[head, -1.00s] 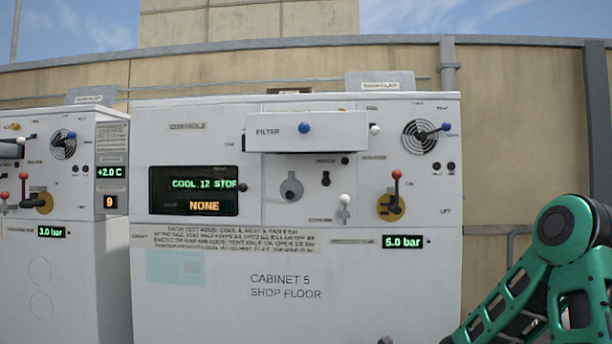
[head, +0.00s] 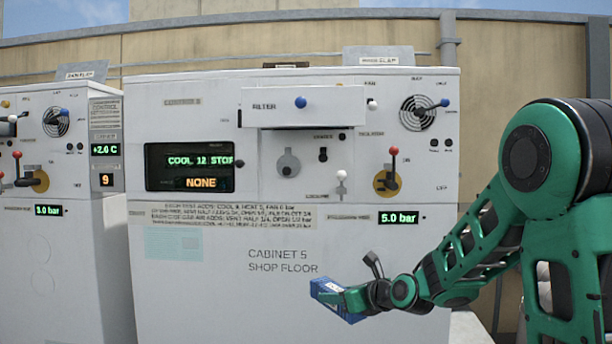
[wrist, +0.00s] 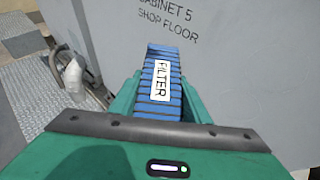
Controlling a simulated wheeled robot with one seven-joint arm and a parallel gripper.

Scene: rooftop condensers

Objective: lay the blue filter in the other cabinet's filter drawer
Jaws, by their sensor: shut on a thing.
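The blue filter (head: 335,298) is in my gripper (head: 345,298), in front of the lower front of Cabinet 5 (head: 190,285). In the wrist view the filter (wrist: 161,85) is ribbed, with a white FILTER label, and sits between the green fingers, which are shut on it. Cabinet 5's filter drawer (head: 270,108), marked FILTER, has a blue knob (head: 300,102) and stands out from the panel, above and left of my gripper. The drawer's inside is hidden from this angle. A second cabinet (head: 60,250) stands at the left, partly cut off by the picture edge.
Cabinet 5's panel carries a red-topped lever (head: 392,168), a white-knobbed lever (head: 341,178), a fan lever (head: 440,103) and a display (head: 190,167) reading COOL 12 STOP and NONE. A parapet wall (head: 480,80) runs behind. A pale object and pipes (wrist: 72,75) lie left in the wrist view.

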